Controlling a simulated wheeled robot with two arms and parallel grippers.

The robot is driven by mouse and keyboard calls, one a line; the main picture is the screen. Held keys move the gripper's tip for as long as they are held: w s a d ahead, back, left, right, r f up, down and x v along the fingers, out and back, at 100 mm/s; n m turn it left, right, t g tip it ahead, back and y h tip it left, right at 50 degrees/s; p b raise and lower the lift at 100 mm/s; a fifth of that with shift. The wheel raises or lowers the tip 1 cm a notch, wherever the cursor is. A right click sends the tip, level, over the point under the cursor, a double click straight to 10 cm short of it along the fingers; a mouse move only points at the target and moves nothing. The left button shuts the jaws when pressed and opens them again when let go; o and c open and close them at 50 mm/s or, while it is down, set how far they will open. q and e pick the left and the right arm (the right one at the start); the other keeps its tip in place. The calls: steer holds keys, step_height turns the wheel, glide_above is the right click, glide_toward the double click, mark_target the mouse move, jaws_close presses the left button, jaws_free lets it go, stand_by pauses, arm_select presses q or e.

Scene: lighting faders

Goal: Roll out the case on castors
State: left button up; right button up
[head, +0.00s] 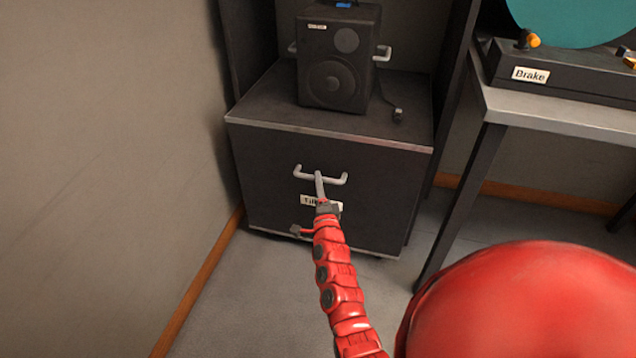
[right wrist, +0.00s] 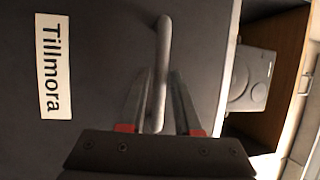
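The dark case (head: 265,175) stands low against the wall, with a pale metal top edge and a white label. The label reads "Tillmora" in the right wrist view (right wrist: 54,66). A grey bar handle (head: 335,181) is on its front face; it also shows in the right wrist view (right wrist: 162,45). My right gripper (head: 320,186) is at the handle. In the right wrist view its fingers (right wrist: 159,80) stand on either side of the bar, with small gaps visible, so it looks open around it. The castors are hidden in shadow. My left gripper is not in view.
A black speaker (head: 336,60) with side handles and a short cable stands on the case. A desk (head: 560,115) with a console labelled "Brake" (head: 532,74) is at right; its leg stands near the case. A wall is close at left. Floor in front is clear.

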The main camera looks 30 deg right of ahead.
steer(key=shift+x, duration=0.95)
jaws_close()
stand_by(0.8)
